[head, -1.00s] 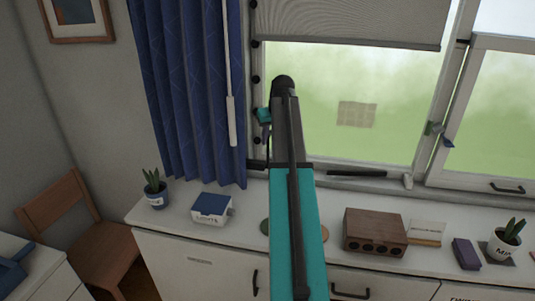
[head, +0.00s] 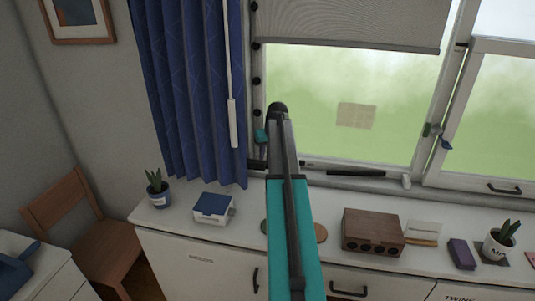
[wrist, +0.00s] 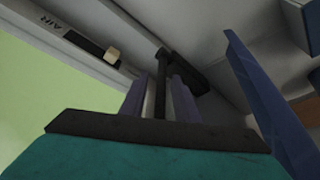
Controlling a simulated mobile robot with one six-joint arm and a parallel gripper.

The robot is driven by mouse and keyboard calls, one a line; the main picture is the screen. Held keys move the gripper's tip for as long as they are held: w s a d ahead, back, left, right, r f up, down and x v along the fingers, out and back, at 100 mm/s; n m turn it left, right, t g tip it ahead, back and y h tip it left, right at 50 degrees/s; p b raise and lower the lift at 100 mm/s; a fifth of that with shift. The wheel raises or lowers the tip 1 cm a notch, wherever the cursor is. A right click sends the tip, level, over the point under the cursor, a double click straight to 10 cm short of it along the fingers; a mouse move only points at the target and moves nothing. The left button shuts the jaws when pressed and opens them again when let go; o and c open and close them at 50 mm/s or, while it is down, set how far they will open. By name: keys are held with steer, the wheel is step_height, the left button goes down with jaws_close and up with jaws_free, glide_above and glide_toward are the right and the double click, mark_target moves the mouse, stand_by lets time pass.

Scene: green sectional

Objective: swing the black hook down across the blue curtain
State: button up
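The blue curtain (head: 195,95) hangs at the left of the window in the head view. It also shows as a blue strip at the right of the wrist view (wrist: 268,105). A short piece of black bar (head: 257,165), which looks like the black hook, shows by the curtain's lower right edge. In the wrist view the black hook (wrist: 187,72) stands ahead, its shaft running between my fingers. My gripper (wrist: 160,90) has its two purple fingers apart around the shaft, with a light gap on the left. Contact is unclear. In the head view my arm mostly hides the gripper.
Below the window, a white counter (head: 350,205) holds a blue-lidded box (head: 213,208), a brown wooden block (head: 372,232) and potted plants. A dark handle (head: 355,172) lies along the sill. A pale curtain wand (head: 231,110) hangs before the curtain. Black knobs line the window frame.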

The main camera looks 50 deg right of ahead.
steer(key=shift+w+f, duration=0.1)
steer(key=shift+f, duration=0.1)
jaws_close()
stand_by(0.3)
